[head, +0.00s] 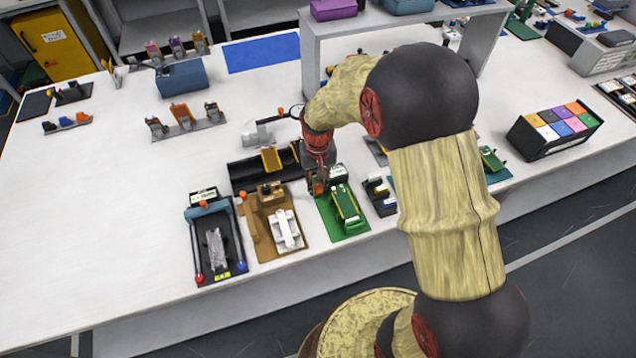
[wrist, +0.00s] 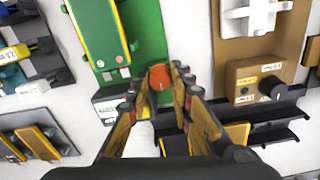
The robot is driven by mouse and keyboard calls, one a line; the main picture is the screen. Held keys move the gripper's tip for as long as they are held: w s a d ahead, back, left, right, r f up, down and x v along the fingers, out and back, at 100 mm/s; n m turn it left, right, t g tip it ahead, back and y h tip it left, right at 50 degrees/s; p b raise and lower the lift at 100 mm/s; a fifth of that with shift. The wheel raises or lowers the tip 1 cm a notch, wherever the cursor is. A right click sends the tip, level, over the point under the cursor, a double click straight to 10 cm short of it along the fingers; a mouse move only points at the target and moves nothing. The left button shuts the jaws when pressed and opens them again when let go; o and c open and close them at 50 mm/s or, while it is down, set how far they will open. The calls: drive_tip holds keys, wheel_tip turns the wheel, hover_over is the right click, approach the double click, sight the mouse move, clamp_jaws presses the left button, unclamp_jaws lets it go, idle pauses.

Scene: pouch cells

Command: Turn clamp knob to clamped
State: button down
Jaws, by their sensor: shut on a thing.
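The orange clamp knob (wrist: 159,77) sits at the end of the green fixture (wrist: 150,35), between my fingertips in the wrist view. My gripper (wrist: 159,80) is shut on this knob, with one finger on each side. In the head view my gripper (head: 318,188) reaches down to the rear left of the green fixture (head: 355,226); the knob is hard to make out there. The knob's pointer and setting cannot be read clearly. A long green part with yellow edges lies on the fixture.
A brown fixture (head: 258,240) with a white part stands left of the green one; its dark knob (wrist: 270,88) shows in the wrist view. A black tray (head: 242,182) lies behind. A dark fixture (head: 200,270) stands further left.

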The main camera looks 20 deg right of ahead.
sight(318, 186)
drive_tip(key=shift+m+p, duration=0.35)
drive_tip(key=shift+m, duration=0.05)
drive_tip(key=m+p, duration=0.2)
drive_tip(key=m, duration=0.2)
drive_tip(key=shift+r+m+p, duration=0.15)
drive_tip(key=shift+m+p, duration=0.15)
drive_tip(key=shift+p, duration=0.05)
drive_tip(key=m+p, duration=0.2)
drive_tip(key=m, duration=0.3)
drive_tip(key=shift+m, duration=0.4)
drive_tip(key=c, duration=1.8)
unclamp_jaws()
drive_tip(key=shift+c, duration=0.2)
wheel_tip(318, 186, up, 12)
